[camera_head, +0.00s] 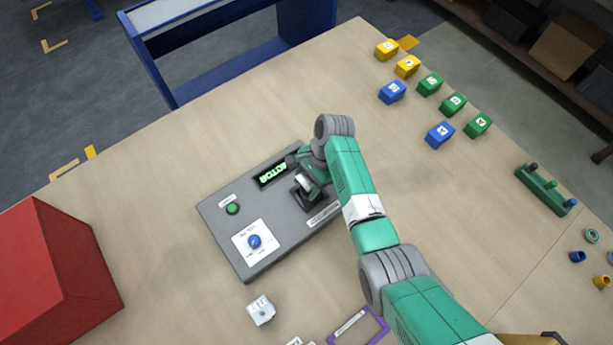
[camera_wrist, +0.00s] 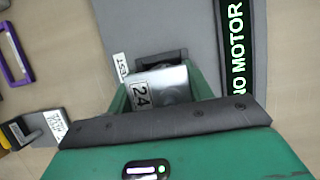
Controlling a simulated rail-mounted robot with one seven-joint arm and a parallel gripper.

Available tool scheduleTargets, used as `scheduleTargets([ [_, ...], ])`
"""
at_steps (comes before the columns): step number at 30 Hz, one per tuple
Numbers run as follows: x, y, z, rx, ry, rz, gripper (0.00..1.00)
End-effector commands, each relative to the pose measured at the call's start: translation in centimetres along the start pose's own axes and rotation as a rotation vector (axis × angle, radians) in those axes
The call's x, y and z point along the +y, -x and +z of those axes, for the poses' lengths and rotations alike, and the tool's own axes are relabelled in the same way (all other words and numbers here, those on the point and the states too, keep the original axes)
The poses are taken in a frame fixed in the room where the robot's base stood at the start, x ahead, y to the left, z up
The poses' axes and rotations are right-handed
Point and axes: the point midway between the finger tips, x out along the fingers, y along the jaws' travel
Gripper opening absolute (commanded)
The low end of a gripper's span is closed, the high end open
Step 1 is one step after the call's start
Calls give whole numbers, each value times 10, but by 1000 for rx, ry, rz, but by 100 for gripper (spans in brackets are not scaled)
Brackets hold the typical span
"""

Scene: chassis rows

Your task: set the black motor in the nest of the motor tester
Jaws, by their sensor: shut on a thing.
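The motor tester (camera_head: 270,255) is a grey box with a lit display, a green button and a blue knob. My gripper (camera_head: 303,187) is over its black nest (camera_head: 303,203), partly hidden by my wrist. In the wrist view my gripper (camera_wrist: 160,92) has its green fingers on either side of a motor (camera_wrist: 172,82). The motor's visible face looks silver-grey, with a white "24" label; black on it is not clear. The dark nest (camera_wrist: 162,60) lies just beyond it. I cannot tell whether the motor touches the nest. The display (camera_wrist: 236,50) reads "NO MOTOR".
A silver labelled block (camera_head: 260,311) lies in front of the tester, near a purple frame (camera_head: 362,328). A red box (camera_head: 55,270) stands at left. Several coloured blocks (camera_head: 431,84) and a green peg rack (camera_head: 546,190) are at right.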

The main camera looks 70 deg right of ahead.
Motion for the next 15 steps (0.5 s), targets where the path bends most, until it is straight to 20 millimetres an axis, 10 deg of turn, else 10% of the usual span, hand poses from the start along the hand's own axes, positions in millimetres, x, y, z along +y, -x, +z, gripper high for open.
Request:
scheduleTargets([
  [15,-1,-12,-5,0,1,-3,1],
])
